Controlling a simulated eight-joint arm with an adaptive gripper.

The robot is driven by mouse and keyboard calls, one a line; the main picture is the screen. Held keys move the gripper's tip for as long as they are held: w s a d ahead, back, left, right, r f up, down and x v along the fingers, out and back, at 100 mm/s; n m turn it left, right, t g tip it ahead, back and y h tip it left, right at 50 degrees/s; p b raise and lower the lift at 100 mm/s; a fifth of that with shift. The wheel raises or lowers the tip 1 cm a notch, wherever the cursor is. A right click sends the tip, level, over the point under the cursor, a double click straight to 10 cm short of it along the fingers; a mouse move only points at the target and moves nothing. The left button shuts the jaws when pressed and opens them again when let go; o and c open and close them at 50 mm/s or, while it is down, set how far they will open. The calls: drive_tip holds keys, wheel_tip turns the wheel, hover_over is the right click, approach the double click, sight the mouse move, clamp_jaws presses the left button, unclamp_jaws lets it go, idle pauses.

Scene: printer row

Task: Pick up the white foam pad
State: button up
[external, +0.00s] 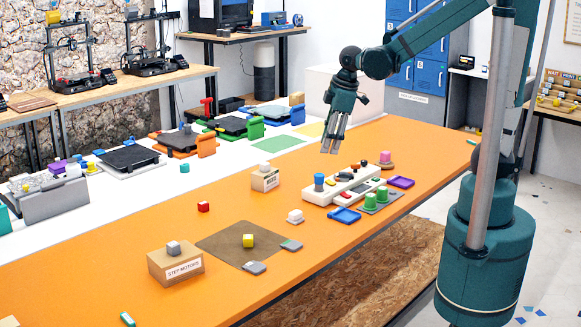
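My gripper (333,149) hangs above the far part of the orange table, pointing down, with its fingers apart and nothing between them. A small white piece (295,216) lies near the middle of the table, to the left of and nearer than the gripper. It looks like the white foam pad, but it is too small to be sure. The gripper is well clear of it and touches nothing.
A long white holder (313,196) with several coloured pieces stands below the gripper. A blue tray (344,216), a purple tray (400,182) and green cylinders (369,201) are beside it. A brown mat (215,249) carries a yellow cube (248,240). A cardboard box (175,268) stands left.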

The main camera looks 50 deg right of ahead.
drive_tip(key=w+a+f+n+g, duration=0.2)
drive_tip(key=w+a+f+n, duration=0.2)
drive_tip(key=a+f, duration=0.25)
drive_tip(key=n+g, duration=0.1)
drive_tip(key=n, duration=0.3)
hover_over(296, 212)
drive_tip(key=shift+h, duration=0.3)
drive_tip(key=f, duration=0.9)
drive_tip(key=shift+w, duration=0.25)
drive_tip(key=shift+f, duration=0.15)
drive_tip(key=shift+f+b, duration=0.3)
drive_tip(key=shift+f, duration=0.9)
drive_tip(key=shift+s+f+b, duration=0.1)
drive_tip(key=shift+f+b, duration=0.3)
drive_tip(key=shift+f, duration=2.2)
drive_tip(key=c, duration=0.8)
